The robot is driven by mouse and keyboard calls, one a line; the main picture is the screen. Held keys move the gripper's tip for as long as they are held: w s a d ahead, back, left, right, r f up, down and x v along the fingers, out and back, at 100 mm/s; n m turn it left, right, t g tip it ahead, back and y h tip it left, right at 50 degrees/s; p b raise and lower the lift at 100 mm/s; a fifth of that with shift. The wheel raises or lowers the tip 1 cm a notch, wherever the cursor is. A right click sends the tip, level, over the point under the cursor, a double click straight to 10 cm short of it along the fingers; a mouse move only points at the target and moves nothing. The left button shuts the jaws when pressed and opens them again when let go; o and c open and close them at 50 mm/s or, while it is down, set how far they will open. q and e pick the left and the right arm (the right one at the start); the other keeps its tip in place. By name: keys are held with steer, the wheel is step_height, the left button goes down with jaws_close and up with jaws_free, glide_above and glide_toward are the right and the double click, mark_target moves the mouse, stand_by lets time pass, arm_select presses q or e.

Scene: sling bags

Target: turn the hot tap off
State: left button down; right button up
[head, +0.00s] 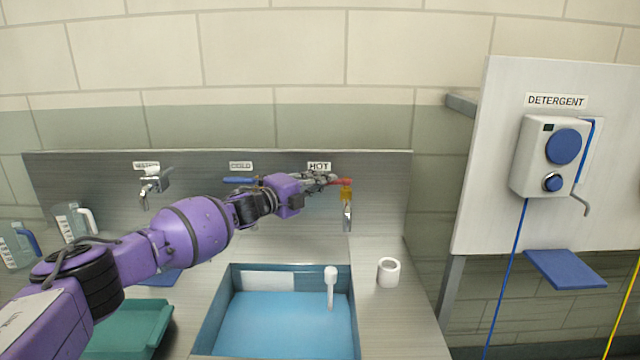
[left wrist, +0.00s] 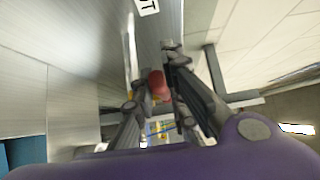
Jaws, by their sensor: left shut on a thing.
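The hot tap (head: 347,205) is on the metal back panel under the HOT label (head: 319,166). It has a yellow body, a silver spout and a red lever (head: 341,182). My left gripper (head: 328,181) reaches across from the left and is shut on the red lever. In the left wrist view the lever (left wrist: 158,85) shows as a red end between the fingers (left wrist: 157,95). The fingers hide part of the lever in the head view. I cannot make out running water below the spout. My right gripper is in neither view.
The sink basin (head: 230,284) holds blue liquid, with a white upright piece (head: 331,285) in it. A white cup (head: 388,272) stands right of the basin. The blue cold lever (head: 241,180) lies behind my left arm. A detergent dispenser (head: 530,165) hangs at right.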

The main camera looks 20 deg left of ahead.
arm_select(q)
steer(key=c, duration=2.1)
jaws_free()
steer(key=shift+w+r, duration=0.1)
steer(key=shift+r, duration=0.1)
steer(key=o, duration=0.3)
steer(key=shift+w+f, duration=0.15)
steer(key=shift+f, duration=0.05)
steer(key=shift+o, duration=0.2)
steer(key=v, duration=1.2)
